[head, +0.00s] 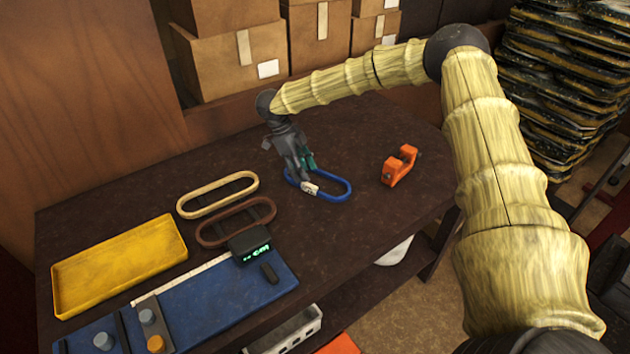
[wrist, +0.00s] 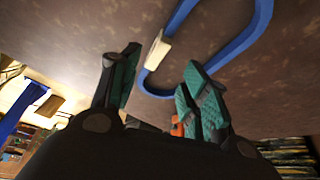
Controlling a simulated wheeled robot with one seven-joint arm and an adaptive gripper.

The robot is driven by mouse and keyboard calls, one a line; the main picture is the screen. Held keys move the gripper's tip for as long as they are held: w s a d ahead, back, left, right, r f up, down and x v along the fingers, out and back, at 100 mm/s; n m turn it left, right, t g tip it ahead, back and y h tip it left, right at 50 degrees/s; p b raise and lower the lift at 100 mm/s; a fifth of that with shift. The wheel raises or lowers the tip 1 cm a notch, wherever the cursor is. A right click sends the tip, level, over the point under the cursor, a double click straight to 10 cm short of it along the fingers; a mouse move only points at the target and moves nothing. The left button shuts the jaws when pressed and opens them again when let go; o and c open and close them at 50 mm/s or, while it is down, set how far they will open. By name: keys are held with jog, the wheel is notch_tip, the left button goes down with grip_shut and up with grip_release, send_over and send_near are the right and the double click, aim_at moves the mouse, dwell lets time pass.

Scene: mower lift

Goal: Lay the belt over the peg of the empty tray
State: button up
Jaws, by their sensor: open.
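A blue oval belt (head: 338,180) with a pale tag (head: 310,188) lies on the dark table. My gripper (head: 302,178) is open and points down at the belt's tagged left end. In the wrist view, the belt (wrist: 225,55) and its tag (wrist: 157,50) show beyond and between the two parted fingers (wrist: 160,72); I cannot tell whether they touch. A cream belt (head: 218,194) and a brown belt (head: 225,236) lie to the left. A yellow tray (head: 120,265) looks empty at the far left; no peg shows in it.
A blue mat (head: 205,312) carries a dark box with a green display (head: 250,246) and a small block with a grey knob (head: 148,318). An orange clamp-like piece (head: 399,166) stands to the right. Cardboard boxes (head: 230,60) stand behind. The table's middle is mostly clear.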

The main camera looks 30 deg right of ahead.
aim_at(312, 185)
jog(key=shift+w+f, duration=0.2)
jog(key=shift+f, duration=0.15)
jog(key=shift+s+d+f+p, duration=0.15)
jog(key=shift+s+f+p, duration=0.1)
jog(key=shift+s+p, duration=0.25)
jog(key=shift+s+d+f+p, duration=0.15)
jog(key=shift+s+f+p, duration=0.1)
jog(key=shift+s+p, duration=0.25)
jog(key=shift+p+x, duration=0.35)
jog(key=shift+x, duration=0.85)
jog(key=shift+w+f, duration=0.1)
jog(key=shift+f, duration=0.35)
jog(key=shift+r, duration=0.1)
jog(key=shift+c, duration=0.5)
grip_shut()
